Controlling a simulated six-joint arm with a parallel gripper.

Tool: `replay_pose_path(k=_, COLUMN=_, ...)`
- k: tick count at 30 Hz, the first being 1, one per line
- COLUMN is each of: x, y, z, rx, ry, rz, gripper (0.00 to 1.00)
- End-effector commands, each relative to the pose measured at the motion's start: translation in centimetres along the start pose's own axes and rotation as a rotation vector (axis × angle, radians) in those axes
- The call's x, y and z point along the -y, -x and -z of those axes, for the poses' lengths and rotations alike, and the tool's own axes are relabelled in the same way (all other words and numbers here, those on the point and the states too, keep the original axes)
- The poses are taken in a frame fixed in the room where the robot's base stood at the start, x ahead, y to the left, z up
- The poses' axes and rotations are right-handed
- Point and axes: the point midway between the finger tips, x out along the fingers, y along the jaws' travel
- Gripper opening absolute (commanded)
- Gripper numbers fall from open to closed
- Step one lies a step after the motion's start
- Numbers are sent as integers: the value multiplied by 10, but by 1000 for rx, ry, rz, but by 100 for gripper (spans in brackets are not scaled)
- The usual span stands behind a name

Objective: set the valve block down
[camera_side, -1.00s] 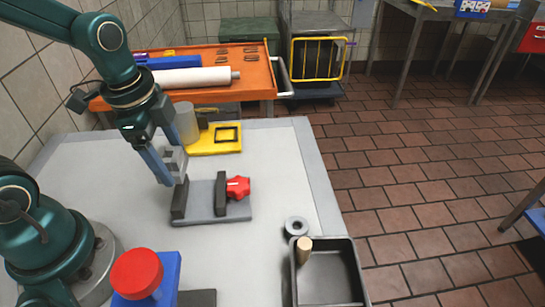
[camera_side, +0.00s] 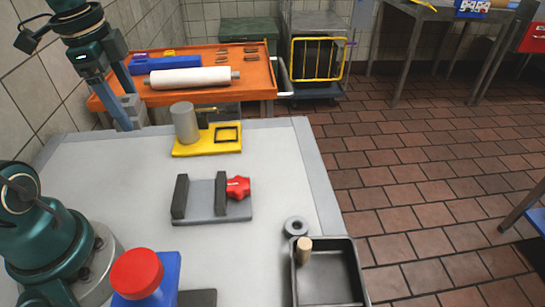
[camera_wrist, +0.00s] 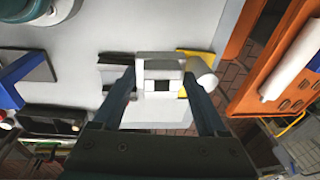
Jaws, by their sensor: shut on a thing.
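The valve block, a light grey stepped block (camera_side: 134,106), is between the two blue fingers of my gripper (camera_side: 127,118). My gripper is shut on it and holds it raised near the far left edge of the table, in front of the orange cart. In the wrist view the block (camera_wrist: 160,66) sits between the fingertips, with a black and white patch on its near face. A grey vise (camera_side: 206,214) with two dark jaws and a red knob (camera_side: 238,187) stands on the table; the gap between its jaws is empty.
A yellow plate (camera_side: 188,152) with a grey cylinder (camera_side: 185,123) and a dark square frame lies behind the vise. The orange cart (camera_side: 262,87) carries a white roll (camera_side: 190,78). A dark tray (camera_side: 325,278), a grey ring (camera_side: 296,226) and a red button (camera_side: 136,272) are in front.

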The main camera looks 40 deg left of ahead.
Motion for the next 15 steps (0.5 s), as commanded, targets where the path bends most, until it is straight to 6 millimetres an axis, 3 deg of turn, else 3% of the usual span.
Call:
replay_pose_path(k=7, x=44, y=11, z=35, rx=6, ry=63, rz=-6, gripper=0)
replay_pose_path(k=15, x=76, y=2, z=90, rx=7, ry=74, rz=-17, gripper=0)
